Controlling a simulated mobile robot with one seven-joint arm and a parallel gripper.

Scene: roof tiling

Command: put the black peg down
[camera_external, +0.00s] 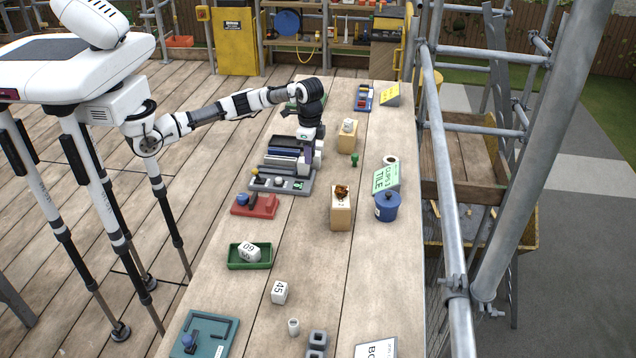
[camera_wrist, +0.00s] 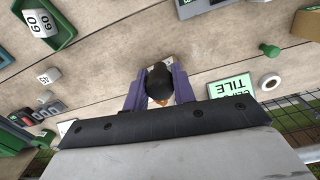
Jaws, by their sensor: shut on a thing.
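The black peg (camera_wrist: 159,80) sits between the two purple fingers of my gripper (camera_wrist: 158,92) in the wrist view. My gripper is shut on it, and a small orange-brown patch shows just below its dark end. In the external view my gripper (camera_external: 304,160) points down over the left part of the bench, beside a rack of dark, blue and grey bars (camera_external: 284,158). The peg cannot be made out there, as the gripper hides it. I cannot tell how far its lower end is from the surface.
A grey tray with a yellow knob (camera_external: 283,185) and a red tray (camera_external: 254,205) lie close by on the bench (camera_external: 300,240). A wooden block (camera_external: 341,212), a blue pot (camera_external: 387,207) and a green sign (camera_external: 385,177) stand to the right.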

